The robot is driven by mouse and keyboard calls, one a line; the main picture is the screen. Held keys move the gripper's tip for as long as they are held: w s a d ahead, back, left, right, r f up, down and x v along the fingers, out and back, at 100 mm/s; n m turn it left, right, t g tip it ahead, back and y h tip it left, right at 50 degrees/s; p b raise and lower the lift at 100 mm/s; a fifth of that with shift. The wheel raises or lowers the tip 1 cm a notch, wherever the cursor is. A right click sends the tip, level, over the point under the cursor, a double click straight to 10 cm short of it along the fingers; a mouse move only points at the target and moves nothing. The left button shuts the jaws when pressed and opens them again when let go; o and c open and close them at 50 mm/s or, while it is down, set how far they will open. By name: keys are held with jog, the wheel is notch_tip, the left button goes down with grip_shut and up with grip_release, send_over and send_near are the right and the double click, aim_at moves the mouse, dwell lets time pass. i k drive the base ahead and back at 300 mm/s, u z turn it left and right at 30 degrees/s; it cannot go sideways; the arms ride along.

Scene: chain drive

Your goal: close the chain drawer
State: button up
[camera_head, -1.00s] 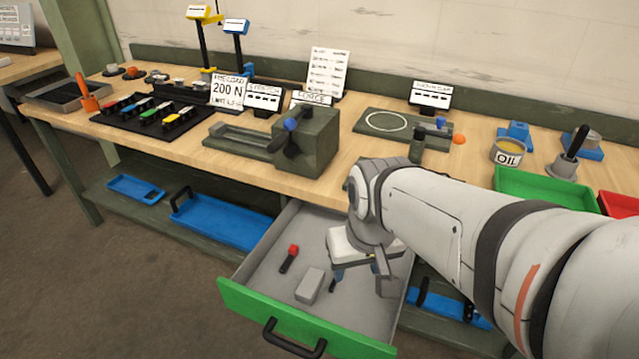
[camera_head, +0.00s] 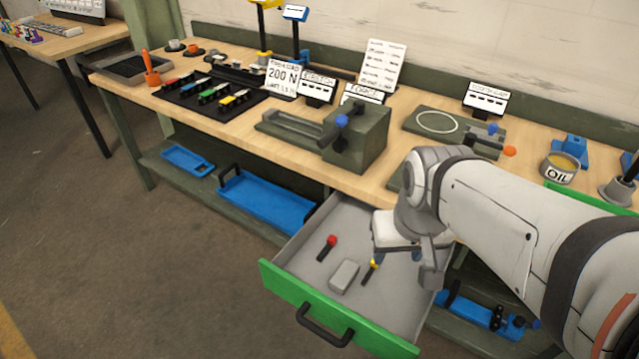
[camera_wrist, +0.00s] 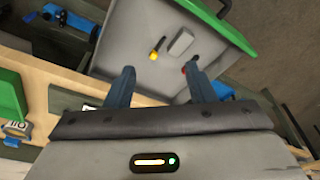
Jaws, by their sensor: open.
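The chain drawer (camera_head: 307,259) is pulled out from under the workbench, with a green front (camera_head: 375,336) and a black bar handle (camera_head: 324,327). Inside lie a red-headed tool (camera_head: 327,247), a grey block (camera_head: 344,276) and a yellow-headed tool (camera_head: 371,270). My gripper (camera_wrist: 163,84) is open and empty, with two blue fingers apart in the wrist view. It is over the rear part of the drawer, partly hidden by my arm in the head view. The wrist view shows the drawer (camera_wrist: 135,40) beyond the fingers; its handle is at the top edge.
The workbench top (camera_head: 230,135) carries a grey-green vise-like fixture (camera_head: 357,140), a black tray of coloured pieces (camera_head: 210,98), signs and an oil can (camera_head: 560,168). Blue trays (camera_head: 265,200) sit on the lower shelf. The floor left of the drawer is clear.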

aim_at(385, 318)
jog(key=z, duration=0.85)
jog(key=k, duration=1.6)
jog(key=u, duration=0.75)
jog(key=i, duration=1)
